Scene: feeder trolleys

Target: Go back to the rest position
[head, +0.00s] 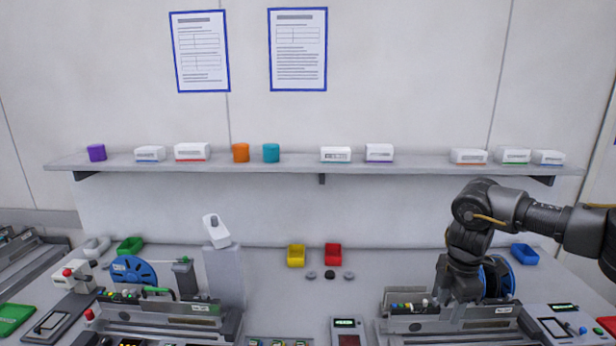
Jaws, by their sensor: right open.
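My right arm comes in from the right edge, dark grey and bent downward at the wrist. My right gripper (456,295) points down over the right feeder unit (408,325), just in front of a blue reel (498,276). Its jaws are open; the narrow gap between the fingers is hard to make out, and I cannot tell whether they touch the feeder. The gripper and wrist hide part of the reel and the feeder's top. My left gripper is not in view.
A left feeder unit (165,318) carries a blue reel (133,271), with a grey post (224,275) beside it. Yellow (296,256) and red (333,254) bins stand at the back. A long shelf (290,163) crosses the wall above. The middle bench is mostly clear.

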